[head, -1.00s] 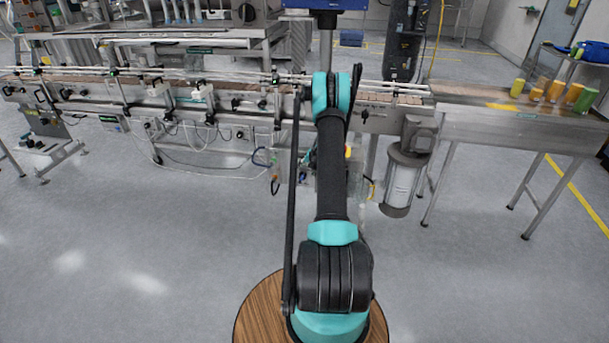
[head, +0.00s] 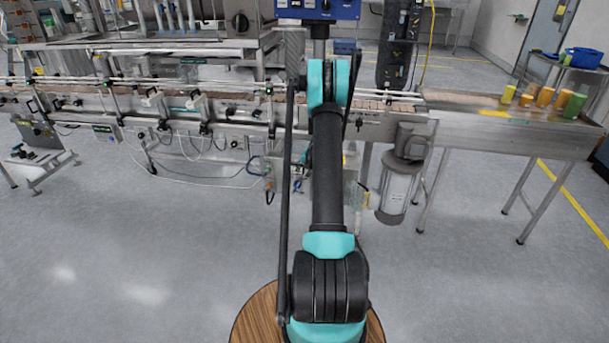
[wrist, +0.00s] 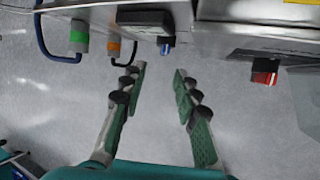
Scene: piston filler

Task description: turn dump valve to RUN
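A black round knob (head: 240,22) sits on the steel front panel of the filler at the upper middle of the head view; it may be the dump valve, but no label is readable. My gripper (wrist: 160,69) is open and empty in the wrist view, its two green-padded fingers apart above the grey floor. In the head view my arm hides the gripper. The black knob is not recognisable in the wrist view, so its distance from the gripper cannot be told.
A conveyor (head: 230,105) runs across in front of the filler. A blue control box (head: 335,8) and a cylindrical motor (head: 396,190) are near my arm. Fittings, including a red block (wrist: 264,72) and a green-banded connector (wrist: 79,37), edge the wrist view. The near floor is clear.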

